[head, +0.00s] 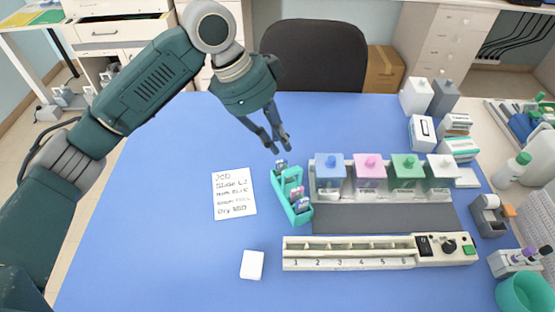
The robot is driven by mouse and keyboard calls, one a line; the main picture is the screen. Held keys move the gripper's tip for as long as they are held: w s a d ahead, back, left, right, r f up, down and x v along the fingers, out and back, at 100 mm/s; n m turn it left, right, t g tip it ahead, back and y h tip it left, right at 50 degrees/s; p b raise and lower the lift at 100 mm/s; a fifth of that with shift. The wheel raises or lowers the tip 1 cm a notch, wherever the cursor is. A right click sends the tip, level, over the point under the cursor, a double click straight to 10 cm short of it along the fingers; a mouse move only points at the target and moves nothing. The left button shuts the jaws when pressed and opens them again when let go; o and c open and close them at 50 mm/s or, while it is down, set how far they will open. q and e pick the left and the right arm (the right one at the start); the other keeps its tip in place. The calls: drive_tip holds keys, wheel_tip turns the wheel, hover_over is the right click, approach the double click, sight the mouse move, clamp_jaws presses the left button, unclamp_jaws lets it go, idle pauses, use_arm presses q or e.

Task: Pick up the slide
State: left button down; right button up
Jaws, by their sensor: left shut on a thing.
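My left gripper (280,150) comes in from the upper left and points down at the far end of a small teal slide rack (283,208). Its fingers are close together, shut on a slide (281,164) with a dark bluish label, just below the fingertips. The slide is tiny here, and I cannot tell whether it is clear of the rack. Other slides with pink and bluish labels (299,199) stand in the near part of the rack. My right gripper is not in view.
Right of the rack stand staining jars with blue (330,162), pink (370,160), green (408,160) and white (444,162) lids. A numbered slide holder (350,264) lies in front. A job note (234,194) and white block (252,265) lie left. The left blue tabletop is clear.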

use_arm(q)
wheel_tip(320, 180, up, 9)
drive_tip(key=b, duration=0.1)
drive_tip(key=shift+r, duration=0.1)
drive_tip(key=c, duration=0.5)
unclamp_jaws()
